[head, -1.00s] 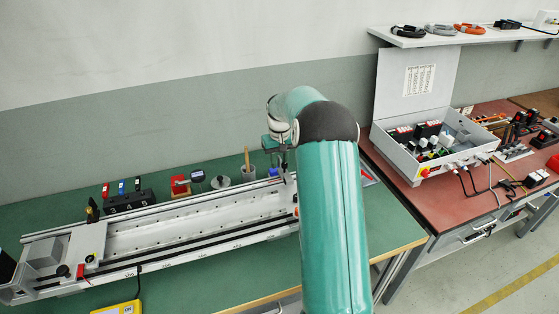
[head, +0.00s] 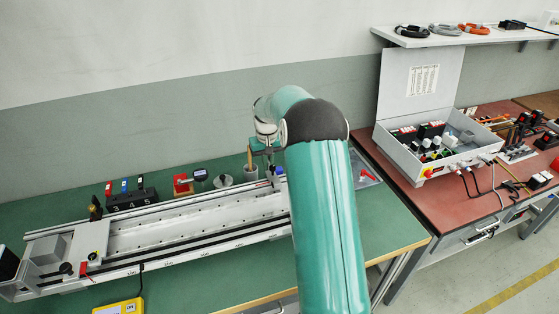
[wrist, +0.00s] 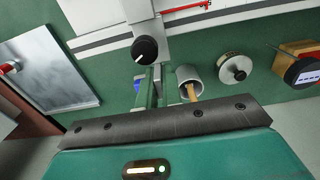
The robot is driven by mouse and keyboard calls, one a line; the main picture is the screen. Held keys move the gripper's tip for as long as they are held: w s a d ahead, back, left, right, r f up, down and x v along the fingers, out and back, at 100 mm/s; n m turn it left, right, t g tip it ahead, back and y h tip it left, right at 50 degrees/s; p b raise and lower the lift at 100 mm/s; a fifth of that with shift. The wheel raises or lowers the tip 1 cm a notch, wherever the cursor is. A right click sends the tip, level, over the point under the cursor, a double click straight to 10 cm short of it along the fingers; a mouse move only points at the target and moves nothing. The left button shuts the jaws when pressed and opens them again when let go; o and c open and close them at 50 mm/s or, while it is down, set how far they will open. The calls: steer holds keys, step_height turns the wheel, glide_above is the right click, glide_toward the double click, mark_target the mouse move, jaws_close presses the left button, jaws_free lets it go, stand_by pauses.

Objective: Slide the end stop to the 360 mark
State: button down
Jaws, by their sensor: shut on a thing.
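The end stop (wrist: 142,22) shows in the wrist view as a pale grey block on the rail with a round black knob (wrist: 146,49). My gripper (wrist: 151,85) is shut on the end stop at its knob end; the exact contact is partly hidden. In the head view my gripper (head: 267,150) is at the far right part of the long rail unit (head: 180,222), and my arm covers the rail's right end. The scale along the rail's front edge has marks too small to read surely, and the 360 mark cannot be made out.
A grey cup (wrist: 189,78) with a wooden handle stands close beside my fingers. A yellow device (head: 120,307) lies in front.

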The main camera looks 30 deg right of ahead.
steer(key=w+a, duration=0.3)
steer(key=a, duration=1)
steer(key=shift+w+a, duration=0.3)
steer(key=c, duration=1.6)
jaws_free()
steer(key=shift+o, duration=0.2)
step_height(320, 180, up, 14)
